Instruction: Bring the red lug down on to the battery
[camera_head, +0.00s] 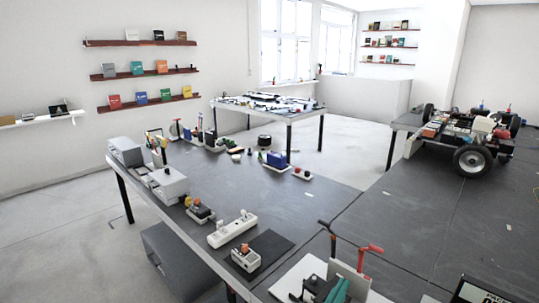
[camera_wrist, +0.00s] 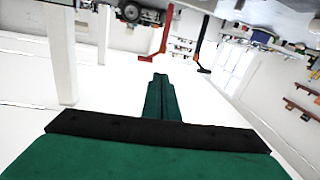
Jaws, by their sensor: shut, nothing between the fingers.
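The red lug (camera_head: 372,248) stands on a raised red stem at the front of the head view, right of a similar black lug (camera_head: 324,223). In the upside-down wrist view the red lug (camera_wrist: 147,58) and black lug (camera_wrist: 203,70) show beyond my fingertips. My gripper (camera_wrist: 160,80) has green fingers, closed together and empty. The red lug looks apart from them. A pale upright panel (camera_head: 349,276) stands below the lugs, with dark green and teal parts in front. I cannot tell which part is the battery.
A power strip (camera_head: 232,230), a small white unit with an orange top (camera_head: 245,258) and a dark mat (camera_head: 270,246) lie on the grey table (camera_head: 255,195). A wheeled chassis (camera_head: 470,140) stands on the right table. The middle of the grey table is mostly clear.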

